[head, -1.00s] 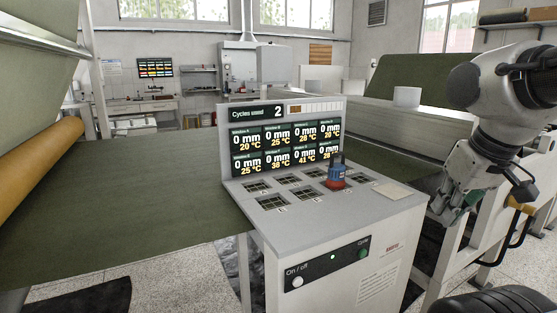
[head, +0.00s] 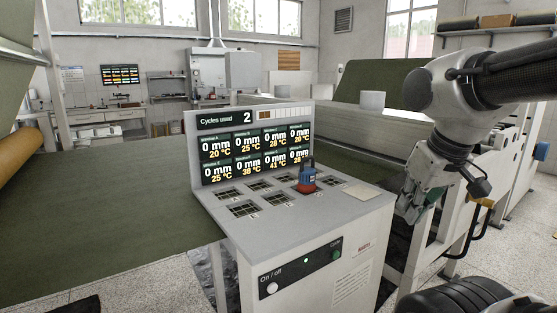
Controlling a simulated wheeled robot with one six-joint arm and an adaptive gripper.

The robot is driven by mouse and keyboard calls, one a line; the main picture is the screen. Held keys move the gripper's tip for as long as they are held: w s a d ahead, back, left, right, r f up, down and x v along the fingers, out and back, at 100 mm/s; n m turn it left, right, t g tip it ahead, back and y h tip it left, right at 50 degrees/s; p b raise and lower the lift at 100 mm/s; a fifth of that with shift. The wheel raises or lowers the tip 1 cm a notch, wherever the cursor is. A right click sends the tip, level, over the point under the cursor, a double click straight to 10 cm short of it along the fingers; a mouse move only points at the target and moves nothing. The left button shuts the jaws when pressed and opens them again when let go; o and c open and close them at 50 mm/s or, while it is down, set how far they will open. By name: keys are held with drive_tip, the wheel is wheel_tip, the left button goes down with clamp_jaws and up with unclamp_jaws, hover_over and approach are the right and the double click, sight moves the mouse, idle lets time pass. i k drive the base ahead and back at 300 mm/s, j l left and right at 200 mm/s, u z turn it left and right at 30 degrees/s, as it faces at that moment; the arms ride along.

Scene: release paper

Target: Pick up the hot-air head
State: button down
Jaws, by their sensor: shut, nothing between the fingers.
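The hot-air head (head: 308,177) is a small blue and red unit with a dark top. It stands upright on the console's top, at the right end of the rear row of grilled windows, in front of the display. My gripper (head: 408,215) hangs to the right of the console, pointing down, clear of the head and apart from it. Its fingers are shut and empty.
The console (head: 250,236) has a display (head: 251,147) at its back, several grilled windows on top and an on/off button (head: 272,288) in front. Green sheet material (head: 110,214) spreads to the left.

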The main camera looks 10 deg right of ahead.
sight(306, 185)
drive_tip(key=i+l+u, duration=0.2)
drive_tip(key=i+l, duration=0.15)
drive_tip(key=l, duration=0.25)
drive_tip(key=i+l+u, duration=0.1)
drive_tip(key=l, duration=0.25)
drive_tip(key=i+l+u, duration=0.1)
drive_tip(key=l, duration=0.25)
drive_tip(key=i+l+u, duration=0.1)
drive_tip(key=i+l, duration=0.15)
drive_tip(key=i+l+u, duration=0.1)
drive_tip(key=l, duration=0.35)
drive_tip(key=i+l+u, duration=0.1)
drive_tip(key=l, duration=0.3)
